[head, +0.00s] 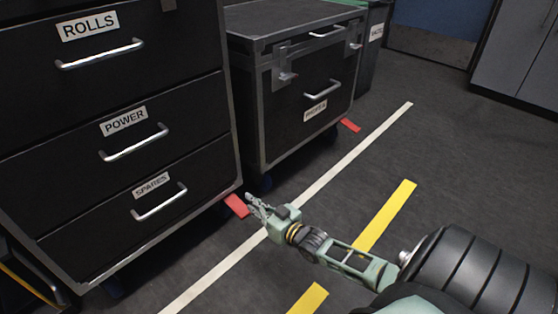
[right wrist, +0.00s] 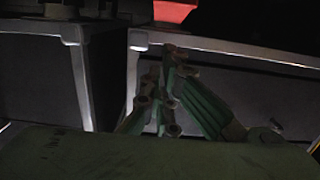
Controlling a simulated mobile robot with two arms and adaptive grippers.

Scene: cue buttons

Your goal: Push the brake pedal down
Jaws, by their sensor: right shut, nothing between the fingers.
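A red brake pedal (head: 237,206) sticks out low at the front right corner of the black drawer cabinet (head: 120,200). My right gripper (head: 250,203) is shut and empty, its fingertips right beside the pedal's right side in the head view. I cannot tell whether they touch it. In the right wrist view the shut fingers (right wrist: 168,62) show in the middle, and a red piece (right wrist: 175,11) shows at the top edge beyond them. Another red pedal (head: 350,125) sticks out under the second black case (head: 300,95). My left gripper is not in view.
The cabinet has drawers with silver handles, labelled ROLLS, POWER and SPARES. Both cases stand on casters. A white line (head: 335,167) and yellow dashes (head: 385,215) mark the dark floor. The floor right of the cases is clear.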

